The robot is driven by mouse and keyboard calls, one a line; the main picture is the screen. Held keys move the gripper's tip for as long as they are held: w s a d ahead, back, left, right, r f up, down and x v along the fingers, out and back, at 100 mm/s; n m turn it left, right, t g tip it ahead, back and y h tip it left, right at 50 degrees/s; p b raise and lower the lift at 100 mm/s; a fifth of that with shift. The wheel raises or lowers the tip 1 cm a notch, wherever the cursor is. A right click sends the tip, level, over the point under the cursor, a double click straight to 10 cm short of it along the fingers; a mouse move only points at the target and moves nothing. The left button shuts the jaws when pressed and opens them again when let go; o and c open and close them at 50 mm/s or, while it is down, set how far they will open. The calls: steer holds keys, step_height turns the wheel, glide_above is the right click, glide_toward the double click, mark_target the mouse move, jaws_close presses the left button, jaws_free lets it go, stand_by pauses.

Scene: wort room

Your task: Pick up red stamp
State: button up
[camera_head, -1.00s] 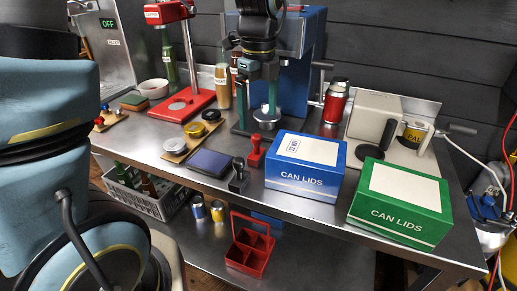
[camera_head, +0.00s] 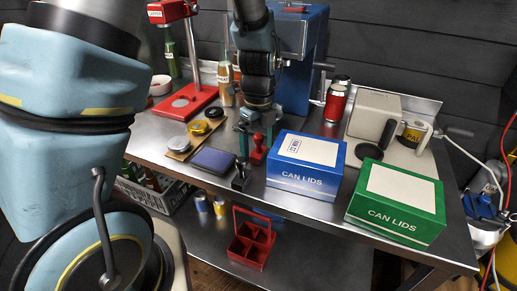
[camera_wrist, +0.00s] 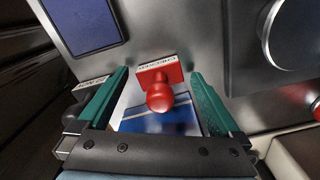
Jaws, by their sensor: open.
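The red stamp (camera_head: 258,146) stands upright on the steel table, left of the blue can-lids box. In the wrist view the red stamp (camera_wrist: 158,88) shows its round knob and its labelled base, between my two green fingers. My gripper (camera_head: 256,138) is open and points down over the stamp, with a finger on each side of it. In the wrist view, gaps show between the stamp and both fingers of my gripper (camera_wrist: 158,100).
A black stamp (camera_head: 240,174) stands just left of the red one, near a dark blue ink pad (camera_head: 213,160). The blue can-lids box (camera_head: 306,180) is close on the right, and a green can-lids box (camera_head: 396,214) stands farther right. A blue machine (camera_head: 303,60) stands behind.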

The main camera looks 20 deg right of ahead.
mark_target(257, 135)
steer(key=c, duration=1.2)
steer(key=shift+r, duration=0.1)
steer(key=shift+c, duration=0.2)
steer(key=shift+a+r+b, duration=0.1)
steer(key=shift+a+b, duration=0.05)
steer(key=shift+b, duration=0.35)
step_height(257, 135, up, 6)
steer(key=shift+r+b, duration=0.25)
steer(key=shift+b, duration=0.65)
steer(key=s+a+b, duration=0.2)
steer(key=a+b, duration=0.3)
steer(key=a, duration=1.4)
steer(key=shift+s+a, duration=0.3)
steer(key=shift+s, duration=0.05)
